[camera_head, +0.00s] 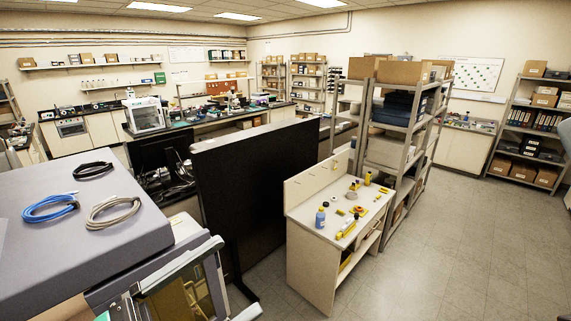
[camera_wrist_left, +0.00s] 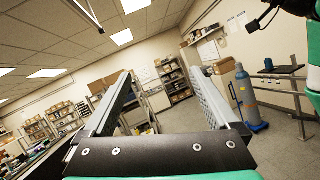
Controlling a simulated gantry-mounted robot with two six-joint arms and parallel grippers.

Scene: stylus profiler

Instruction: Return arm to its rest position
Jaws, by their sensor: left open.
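My left gripper (camera_head: 238,276) is low in the head view, over the front of a grey instrument housing (camera_head: 60,262). Its two pale fingers are spread apart with nothing between them. Below the gripper in the head view is an amber-tinted panel (camera_head: 190,297), partly hidden by the gripper. My right gripper shows in neither view.
Black, blue (camera_head: 50,207) and grey cables lie coiled on the housing. A large black panel (camera_head: 255,190) stands beyond, beside a cream bench (camera_head: 310,212) with small bottles and tools. Shelving (camera_head: 408,125) stands behind. A blue gas cylinder (camera_wrist_left: 246,96) is in the left wrist view. Open floor lies right.

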